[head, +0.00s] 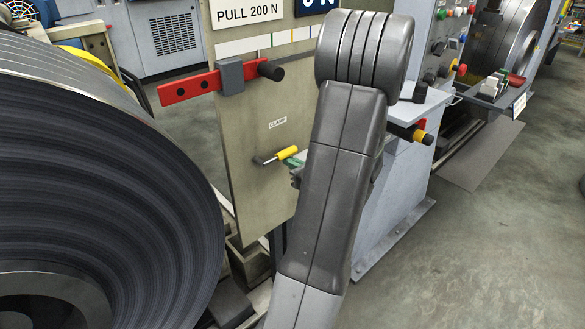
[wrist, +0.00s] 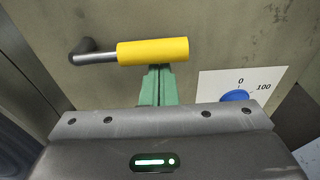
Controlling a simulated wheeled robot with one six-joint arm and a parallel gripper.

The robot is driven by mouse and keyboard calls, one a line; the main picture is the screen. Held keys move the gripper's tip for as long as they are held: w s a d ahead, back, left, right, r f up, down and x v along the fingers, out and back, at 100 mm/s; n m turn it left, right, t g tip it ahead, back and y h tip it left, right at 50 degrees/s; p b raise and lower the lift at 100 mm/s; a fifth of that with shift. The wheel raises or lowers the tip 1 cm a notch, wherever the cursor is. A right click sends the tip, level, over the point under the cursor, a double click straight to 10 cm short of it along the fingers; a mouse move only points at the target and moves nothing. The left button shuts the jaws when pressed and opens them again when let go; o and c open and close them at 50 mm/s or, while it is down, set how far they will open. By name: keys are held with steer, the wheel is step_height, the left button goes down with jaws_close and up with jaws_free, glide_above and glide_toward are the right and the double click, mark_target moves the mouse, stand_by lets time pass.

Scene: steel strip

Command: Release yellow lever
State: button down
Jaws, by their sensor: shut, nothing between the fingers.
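The yellow lever (head: 287,153) sticks out from the beige panel under the CLAMP label, on a dark metal rod. In the wrist view its yellow grip (wrist: 153,51) lies almost level, with the bent rod on its left. My gripper (wrist: 158,70) has its green fingers together and empty. The fingertips end at the lower edge of the yellow grip, right of its middle. I cannot tell whether they touch it. In the head view the green fingers (head: 293,162) show just below the lever, and my arm hides the rest of the gripper.
A red bar (head: 190,87) with a grey block and black knob is above the lever. A blue dial (wrist: 235,96) on a white plate sits right of my fingers. A large steel coil (head: 90,190) fills the left. Floor is open at right.

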mark_target(290, 152)
steer(key=shift+w+r+n+b, duration=0.1)
steer(key=shift+r+n+b, duration=0.4)
stand_by(0.5)
step_height(290, 152, up, 2)
steer(key=n+b, duration=0.2)
steer(key=b, duration=0.1)
steer(key=shift+n+t+h, duration=0.3)
steer(key=shift+n, duration=0.1)
steer(key=r+n+b, duration=0.2)
steer(key=b, duration=0.1)
steer(key=r+n+b, duration=0.1)
steer(key=n, duration=0.1)
steer(key=shift+s+a+t+h+b, duration=0.3)
steer(key=shift+s+a+t+b, duration=0.05)
steer(key=shift+t, duration=0.05)
steer(key=r+n+b, duration=0.1)
steer(key=a+n+b, duration=0.1)
steer(key=b, duration=0.1)
steer(key=shift+s+r, duration=0.35)
steer(key=shift+s, duration=0.05)
steer(key=n+b, duration=0.1)
steer(key=s+a+r+n+b, duration=0.1)
steer(key=shift+r+n+t, duration=0.25)
steer(key=shift+n+t, duration=0.15)
steer(key=shift+s+a+r+b, duration=0.35)
steer(key=shift+a+r+b, duration=0.05)
steer(key=shift+b, duration=0.05)
steer(key=shift+s+a+r, duration=0.35)
steer(key=shift+s+a, duration=0.15)
steer(key=shift+a, duration=0.2)
